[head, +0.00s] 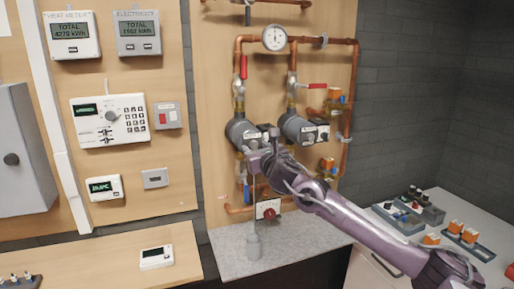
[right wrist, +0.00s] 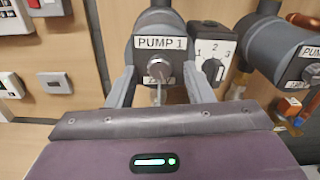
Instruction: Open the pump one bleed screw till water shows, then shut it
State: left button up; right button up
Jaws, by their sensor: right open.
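Pump one (right wrist: 145,22), a dark grey cylinder labelled "PUMP 1", fills the upper middle of the right wrist view. It is also the left of two pumps (head: 238,128) in the head view. Its round metal bleed screw (right wrist: 160,71) sits at the centre of its face. My right gripper (right wrist: 160,80) is open, with one finger on each side of the screw; contact is not clear. A thin pale streak (right wrist: 161,93) runs down from the screw and looks like water. In the head view my right gripper (head: 255,158) partly hides the pump face. My left gripper is not in view.
A speed dial (right wrist: 213,66) marked 1, 2, 3 sits just right of the screw. A second pump (head: 293,126) and copper pipes are close by. Small parts lie on the right-hand counter.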

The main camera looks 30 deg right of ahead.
jog(key=c, duration=1)
